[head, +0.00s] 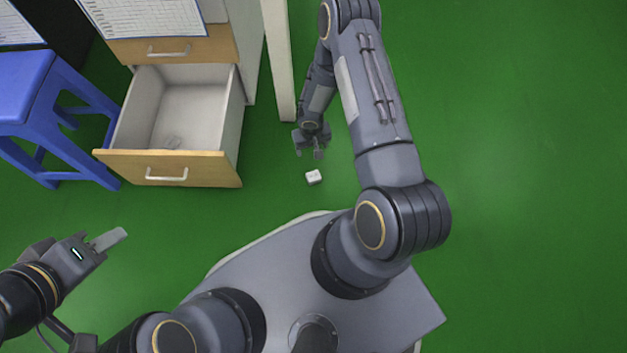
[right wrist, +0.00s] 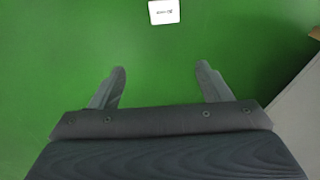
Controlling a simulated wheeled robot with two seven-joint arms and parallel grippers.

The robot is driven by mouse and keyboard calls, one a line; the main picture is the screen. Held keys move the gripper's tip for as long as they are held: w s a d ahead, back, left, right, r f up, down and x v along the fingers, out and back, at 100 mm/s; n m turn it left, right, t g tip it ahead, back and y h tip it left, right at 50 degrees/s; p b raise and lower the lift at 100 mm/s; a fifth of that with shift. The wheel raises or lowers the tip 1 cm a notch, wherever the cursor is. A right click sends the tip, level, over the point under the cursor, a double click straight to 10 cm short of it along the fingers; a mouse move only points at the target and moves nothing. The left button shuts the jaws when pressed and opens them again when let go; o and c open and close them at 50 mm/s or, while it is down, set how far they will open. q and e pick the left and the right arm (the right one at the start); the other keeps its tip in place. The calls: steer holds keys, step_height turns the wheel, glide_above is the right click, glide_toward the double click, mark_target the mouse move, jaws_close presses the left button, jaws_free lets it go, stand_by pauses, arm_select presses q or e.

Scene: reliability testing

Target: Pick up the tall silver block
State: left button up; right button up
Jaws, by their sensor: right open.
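A small whitish block (head: 313,177) lies on the green floor, just in front of my right gripper in the head view. In the right wrist view the block (right wrist: 164,12) shows at the top edge with dark print on its face, partly cut off. It looks white rather than silver, and its height is hard to judge. My right gripper (head: 310,151) is open and empty, pointing toward the block and apart from it. In the right wrist view its two fingers (right wrist: 160,85) are spread wide. My left gripper (head: 110,239) is at the lower left, far from the block; its jaw state is unclear.
A blue stool (head: 50,100) stands further left. A pale upright post (head: 279,60) is beside my right arm. The green floor at right is clear.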

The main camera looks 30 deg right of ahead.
steer(key=b, duration=0.2)
glide_above(313, 174)
steer(key=f, duration=1)
steer(key=shift+a, duration=0.4)
steer(key=f+b, duration=0.2)
steer(key=f, duration=0.1)
steer(key=f+b, duration=0.1)
steer(key=f, duration=0.1)
steer(key=shift+s+d+f+b, duration=0.1)
steer(key=shift+d+b, duration=0.2)
steer(key=shift+d, duration=0.05)
arm_select(q)
step_height(313, 174, down, 7)
steer(key=shift+r, duration=0.15)
arm_select(e)
steer(key=c, duration=1.2)
steer(key=shift+o, duration=0.2)
steer(key=shift+r, duration=0.2)
